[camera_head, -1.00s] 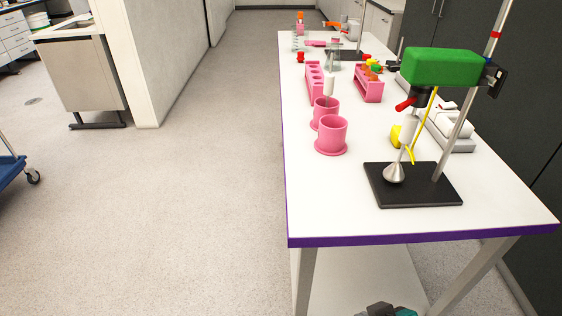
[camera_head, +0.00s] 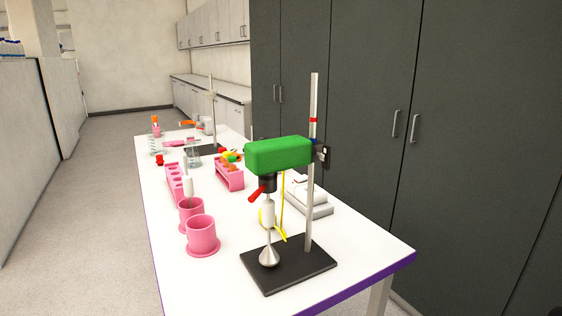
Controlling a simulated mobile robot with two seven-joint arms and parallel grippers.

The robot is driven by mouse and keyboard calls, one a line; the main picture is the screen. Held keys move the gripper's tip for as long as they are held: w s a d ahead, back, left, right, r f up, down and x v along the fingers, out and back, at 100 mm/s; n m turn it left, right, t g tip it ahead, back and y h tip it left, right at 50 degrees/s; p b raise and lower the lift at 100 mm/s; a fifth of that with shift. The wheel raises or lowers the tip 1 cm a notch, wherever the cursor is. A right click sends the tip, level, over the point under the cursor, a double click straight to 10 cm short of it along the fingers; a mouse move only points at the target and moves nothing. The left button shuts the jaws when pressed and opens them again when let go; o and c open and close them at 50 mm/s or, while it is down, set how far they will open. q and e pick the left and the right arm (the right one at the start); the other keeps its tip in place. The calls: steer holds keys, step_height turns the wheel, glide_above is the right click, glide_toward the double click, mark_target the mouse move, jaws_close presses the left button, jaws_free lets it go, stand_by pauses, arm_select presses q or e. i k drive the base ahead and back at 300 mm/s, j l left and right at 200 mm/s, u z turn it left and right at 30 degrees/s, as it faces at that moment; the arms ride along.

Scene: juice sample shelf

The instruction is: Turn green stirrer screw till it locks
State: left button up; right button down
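The green stirrer (camera_head: 280,154) is clamped to an upright metal rod (camera_head: 312,190) on a black base plate (camera_head: 287,277) at the near end of the white table. A black clamp block (camera_head: 322,155) sits where the stirrer meets the rod; I cannot make out the screw clearly. A red handle (camera_head: 257,193) sticks out below the stirrer body. A white shaft with a metal cone (camera_head: 269,257) hangs down to the plate. Neither of my grippers is in view.
Two pink cups (camera_head: 202,235) stand left of the stirrer on the table (camera_head: 220,280). Pink racks (camera_head: 229,174) and a second stand are farther back. A grey-white device (camera_head: 308,197) lies behind the rod. Dark cabinets (camera_head: 450,150) stand to the right; the floor at left is clear.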

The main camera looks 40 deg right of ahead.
mark_target(325, 156)
steer(key=l+z, duration=0.1)
steer(key=z, duration=0.3)
steer(key=l+z, duration=0.15)
steer(key=z, duration=0.25)
steer(key=l+z, duration=0.1)
steer(key=z, duration=0.3)
